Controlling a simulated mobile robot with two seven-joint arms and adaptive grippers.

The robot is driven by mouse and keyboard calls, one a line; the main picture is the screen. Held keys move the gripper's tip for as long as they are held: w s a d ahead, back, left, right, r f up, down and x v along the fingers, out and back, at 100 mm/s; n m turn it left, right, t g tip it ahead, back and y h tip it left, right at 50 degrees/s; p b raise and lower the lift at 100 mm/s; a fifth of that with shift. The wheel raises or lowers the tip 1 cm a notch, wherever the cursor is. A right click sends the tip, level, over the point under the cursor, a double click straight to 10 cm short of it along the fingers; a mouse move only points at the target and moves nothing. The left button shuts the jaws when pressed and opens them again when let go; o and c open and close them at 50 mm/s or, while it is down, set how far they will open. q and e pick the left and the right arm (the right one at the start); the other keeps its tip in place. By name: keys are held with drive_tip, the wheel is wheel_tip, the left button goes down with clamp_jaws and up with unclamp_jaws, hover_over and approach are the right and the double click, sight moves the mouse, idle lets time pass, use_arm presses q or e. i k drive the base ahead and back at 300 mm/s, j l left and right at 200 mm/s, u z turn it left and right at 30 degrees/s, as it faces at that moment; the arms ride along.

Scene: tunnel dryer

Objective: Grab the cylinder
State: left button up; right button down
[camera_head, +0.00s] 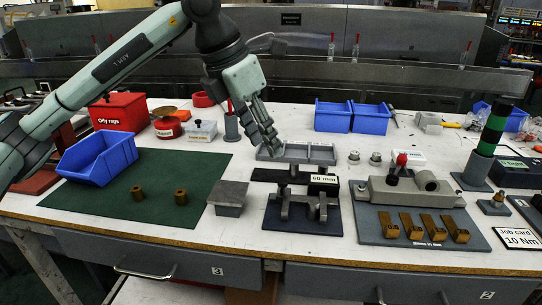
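My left gripper (268,148) hangs from the arm that comes in from the left, fingers pointing down over the grey divided tray (322,154) behind the 60 mm fixture. Its fingers overlap in this view, so its opening is unclear, and I see no object in it. An upright cylinder with green and black bands (494,128) stands on a grey base at the right, well apart from the gripper. Two small brass cylinders (137,193) (180,197) stand on the green mat at the left. Which cylinder is meant is unclear. My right gripper is not in view.
A dark fixture labelled 60 mm (302,214) stands front centre, beside a grey block (229,198). A grey fixture plate (450,243) holds several brass clips. Blue bins (333,116) stand behind, and another (97,158) on the green mat (120,205), whose front is mostly clear.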

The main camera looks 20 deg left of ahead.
sight(313, 203)
drive_tip(key=k, duration=1)
